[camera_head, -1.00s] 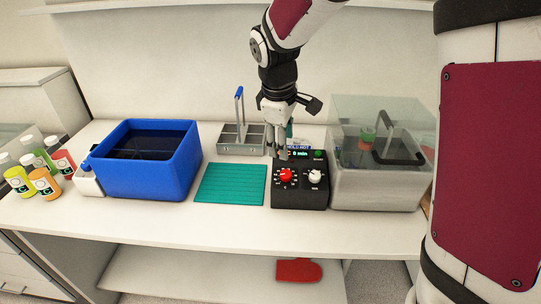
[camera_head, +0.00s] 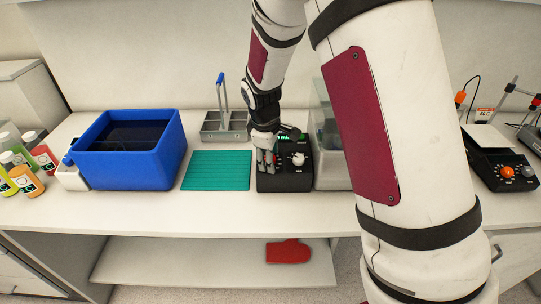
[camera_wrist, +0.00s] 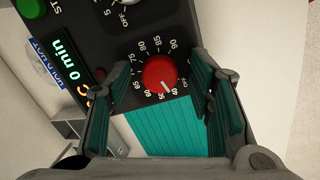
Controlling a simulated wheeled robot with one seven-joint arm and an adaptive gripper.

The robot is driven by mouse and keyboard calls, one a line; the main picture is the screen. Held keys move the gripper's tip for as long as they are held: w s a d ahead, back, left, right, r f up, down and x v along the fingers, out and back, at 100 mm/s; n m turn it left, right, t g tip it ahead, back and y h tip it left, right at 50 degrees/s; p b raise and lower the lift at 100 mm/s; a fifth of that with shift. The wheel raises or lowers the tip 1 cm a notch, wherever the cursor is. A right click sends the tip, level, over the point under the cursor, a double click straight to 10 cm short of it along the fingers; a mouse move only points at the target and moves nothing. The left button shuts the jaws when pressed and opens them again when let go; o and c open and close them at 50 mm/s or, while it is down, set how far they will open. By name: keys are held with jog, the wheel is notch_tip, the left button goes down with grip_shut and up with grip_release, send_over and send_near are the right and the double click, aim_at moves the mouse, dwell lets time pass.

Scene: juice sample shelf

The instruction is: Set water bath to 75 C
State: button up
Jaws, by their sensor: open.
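The black control box (camera_head: 285,183) stands on the bench beside the clear-walled bath tank (camera_head: 330,172), which my arm partly hides. In the wrist view its red knob (camera_wrist: 160,73) sits in a ring of numbers from 40 to 90; its white mark points toward the low end, near 40 to 45. The lit display (camera_wrist: 76,80) reads 0 min; its temperature line is partly hidden. My gripper (camera_wrist: 163,75) is open, with one teal-padded finger on each side of the red knob; contact cannot be told. In the head view my gripper (camera_head: 267,163) covers the red knob.
A white knob (camera_head: 298,159) is close to the gripper on the box. A teal mat (camera_head: 216,171), grey rack (camera_head: 224,134) and blue tub (camera_head: 150,178) stand left. Another device with an orange knob (camera_head: 507,171) is far right.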

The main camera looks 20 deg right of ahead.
grip_shut()
